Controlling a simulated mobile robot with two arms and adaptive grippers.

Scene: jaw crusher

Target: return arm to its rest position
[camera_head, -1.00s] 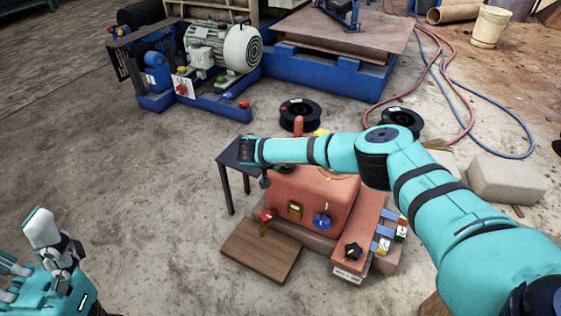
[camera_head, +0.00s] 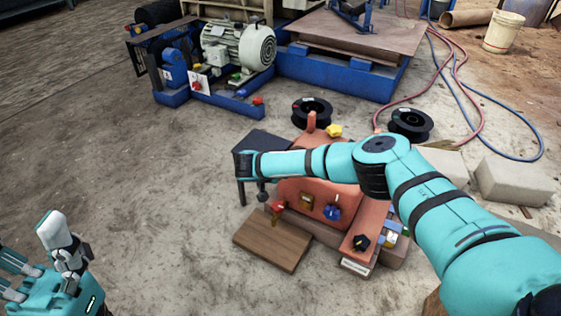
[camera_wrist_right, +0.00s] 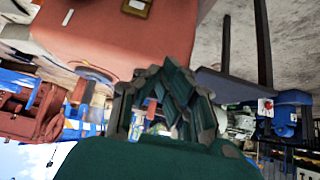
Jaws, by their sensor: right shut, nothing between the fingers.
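My right arm (camera_head: 400,180) reaches in from the right across the red-orange control box (camera_head: 310,195), with its elbow bent and its wrist (camera_head: 243,165) near the dark side table. In the head view the right gripper's fingers are hidden behind the wrist. In the right wrist view the right gripper (camera_wrist_right: 168,92) is shut and empty, with the red box close at the upper left. My left gripper (camera_head: 38,250) is at the lower left, its fingers apart and empty, away from the box.
A dark side table (camera_head: 262,145) stands close behind my right wrist. A wooden board (camera_head: 272,242) lies in front of the box. Black spools (camera_head: 410,122), a concrete block (camera_head: 515,182) and hoses lie behind. A blue-framed motor (camera_head: 240,45) stands at the back. The floor at left is clear.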

